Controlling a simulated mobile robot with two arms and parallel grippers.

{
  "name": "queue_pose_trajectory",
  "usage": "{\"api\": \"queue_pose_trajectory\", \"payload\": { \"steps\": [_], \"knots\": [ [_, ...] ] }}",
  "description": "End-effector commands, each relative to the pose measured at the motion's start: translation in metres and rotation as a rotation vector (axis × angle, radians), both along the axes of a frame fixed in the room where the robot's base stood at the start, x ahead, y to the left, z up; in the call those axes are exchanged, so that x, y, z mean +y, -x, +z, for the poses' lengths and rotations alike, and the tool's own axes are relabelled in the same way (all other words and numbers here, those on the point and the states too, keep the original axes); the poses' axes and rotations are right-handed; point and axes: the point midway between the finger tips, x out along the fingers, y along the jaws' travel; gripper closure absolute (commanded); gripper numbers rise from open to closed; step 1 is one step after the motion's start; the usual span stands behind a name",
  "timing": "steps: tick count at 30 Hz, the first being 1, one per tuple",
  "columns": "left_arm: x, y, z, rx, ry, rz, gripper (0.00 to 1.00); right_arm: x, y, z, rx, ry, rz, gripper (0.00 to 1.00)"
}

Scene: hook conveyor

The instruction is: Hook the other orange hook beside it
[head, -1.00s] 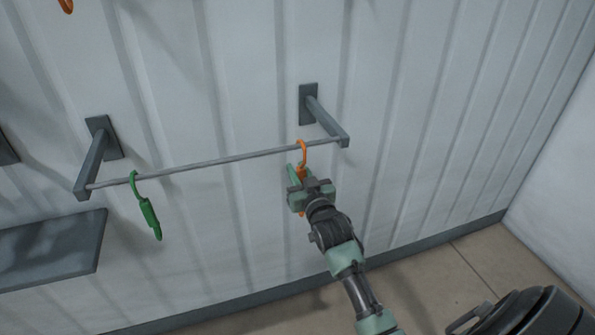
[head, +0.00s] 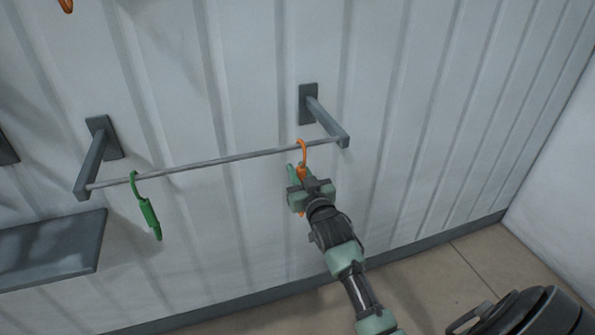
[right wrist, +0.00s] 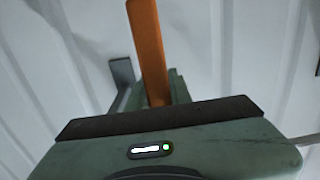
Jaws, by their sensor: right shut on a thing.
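An orange hook (head: 302,149) is at the right part of the grey rail (head: 220,161), its curved top at the bar. My right gripper (head: 301,178) is shut on the body of this hook, just below the rail. In the right wrist view the hook's orange shaft (right wrist: 149,50) stands up between the fingers. Another orange hook (head: 66,5) shows only its lower tip at the top left edge. My left gripper is not in view.
A green hook (head: 148,212) hangs near the rail's left end. Two wall brackets (head: 98,155) hold the rail off the ribbed white wall. A grey shelf (head: 50,250) juts out at the lower left. The middle of the rail is clear.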

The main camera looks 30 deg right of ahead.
Motion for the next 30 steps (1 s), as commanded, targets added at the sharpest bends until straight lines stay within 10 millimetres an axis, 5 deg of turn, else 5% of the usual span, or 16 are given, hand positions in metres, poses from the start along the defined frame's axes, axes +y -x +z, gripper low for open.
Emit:
{"api": "queue_pose_trajectory", "payload": {
  "steps": [5, 19, 30],
  "knots": [
    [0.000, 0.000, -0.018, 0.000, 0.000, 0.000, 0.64, 0.000, 0.002, 0.013, -0.005, 0.003, 0.001, 1.00],
    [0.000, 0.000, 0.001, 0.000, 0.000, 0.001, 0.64, 0.002, 0.007, 0.040, -0.005, 0.001, 0.001, 1.00],
    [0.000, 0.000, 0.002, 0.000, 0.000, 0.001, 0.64, 0.008, 0.033, 0.038, -0.002, 0.000, 0.000, 1.00]
  ]
}}
